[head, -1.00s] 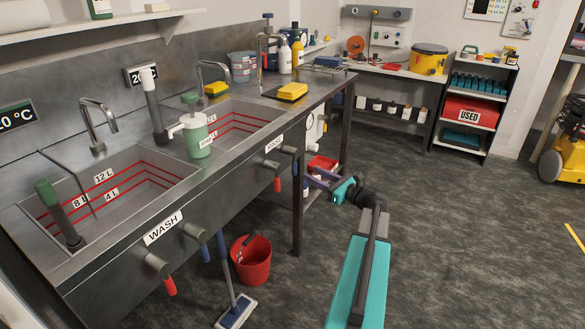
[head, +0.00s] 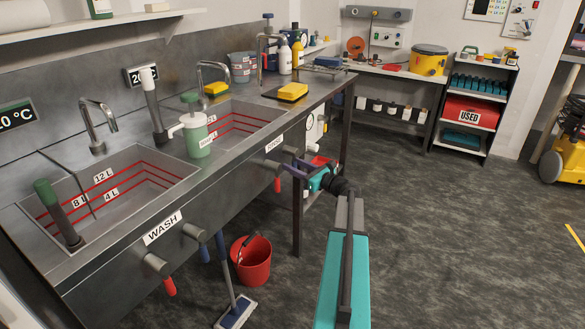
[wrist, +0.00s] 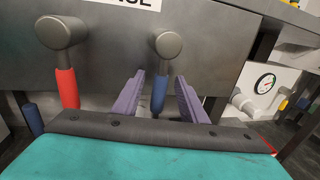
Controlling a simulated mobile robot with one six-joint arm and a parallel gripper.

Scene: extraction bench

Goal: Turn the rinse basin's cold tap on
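The rinse basin (head: 236,125) is the farther sink in the bench. On its front, under the rinse label (head: 274,144), are two taps with hanging levers. The hot tap's red lever (head: 277,184) hangs down; it also shows at left in the wrist view (wrist: 67,88). The cold tap's blue lever (wrist: 160,94) hangs down from its grey knob (wrist: 168,45). My gripper (head: 289,168) is at the bench front by this tap. In the wrist view my gripper (wrist: 160,80) is open, its purple fingers on either side of the blue lever, with no clear contact. In the head view my gripper covers that lever.
The wash basin (head: 150,160) is nearer, with its own red lever (head: 169,285). A red bucket (head: 252,265) and a mop (head: 236,312) stand below the bench. A gauge (wrist: 265,83) on a white unit is right of my gripper.

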